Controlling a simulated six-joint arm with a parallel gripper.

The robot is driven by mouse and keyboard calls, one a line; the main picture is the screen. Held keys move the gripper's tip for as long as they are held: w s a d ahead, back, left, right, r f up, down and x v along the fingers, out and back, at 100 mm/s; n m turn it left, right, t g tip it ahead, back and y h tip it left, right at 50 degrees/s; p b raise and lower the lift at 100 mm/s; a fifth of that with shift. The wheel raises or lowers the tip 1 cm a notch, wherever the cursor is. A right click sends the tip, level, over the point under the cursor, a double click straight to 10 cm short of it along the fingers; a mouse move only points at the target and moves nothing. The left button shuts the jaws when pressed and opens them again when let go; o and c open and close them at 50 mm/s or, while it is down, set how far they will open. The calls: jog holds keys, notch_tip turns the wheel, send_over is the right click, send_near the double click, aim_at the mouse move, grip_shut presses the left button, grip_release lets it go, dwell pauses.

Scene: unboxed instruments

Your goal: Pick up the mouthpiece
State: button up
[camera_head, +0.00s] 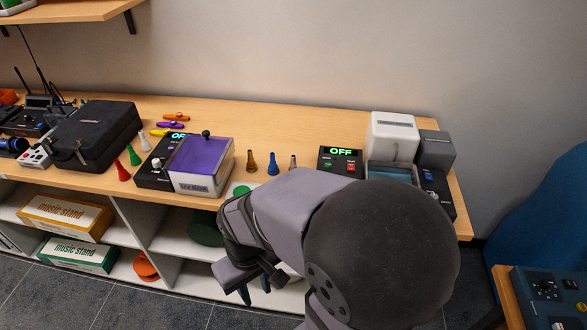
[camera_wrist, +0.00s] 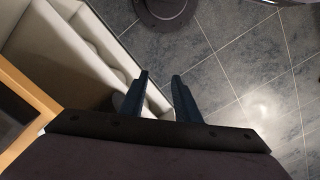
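Several small cone-shaped mouthpieces stand upright on the wooden table. To the right of the UV box are a gold-brown mouthpiece (camera_head: 250,162), a blue mouthpiece (camera_head: 272,164) and a smaller silver-brown mouthpiece (camera_head: 293,162). To its left are a white mouthpiece (camera_head: 145,142), a green mouthpiece (camera_head: 134,156) and a red mouthpiece (camera_head: 122,171). My gripper (camera_head: 256,294) hangs in front of the table, below its top, apart from all of them. In the wrist view my gripper (camera_wrist: 160,76) has its two fingers apart, with nothing between them.
The UV box (camera_head: 204,182) with a purple lid, a black case (camera_head: 97,134) and a device reading OFF (camera_head: 341,161) stand on the table (camera_head: 235,112). A shelf unit (camera_head: 125,232) with music stand boxes is below. The wrist view shows floor tiles (camera_wrist: 245,70).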

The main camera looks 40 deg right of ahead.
jog(key=shift+w, duration=0.1)
jog(key=w+d+r+t+p, duration=0.1)
jog(key=w+d+r, duration=0.15)
jog(key=w, duration=0.35)
jog(key=w+d+r, duration=0.1)
jog(key=w+d, duration=0.2)
jog(key=w, duration=0.3)
notch_tip(320, 180, up, 3)
jog(key=t+p, duration=0.2)
jog(key=t, duration=0.2)
send_over(293, 166)
jog(key=shift+w+a, duration=0.1)
jog(key=shift+a, duration=0.3)
jog(key=shift+s+d+f+g, duration=0.2)
jog(key=shift+d+f+g, duration=0.1)
jog(key=shift+d+f, duration=0.25)
jog(key=shift+d, duration=0.1)
jog(key=shift+s+p+x, duration=0.2)
jog(key=shift+p+x, duration=1.7)
jog(key=shift+x, duration=1.75)
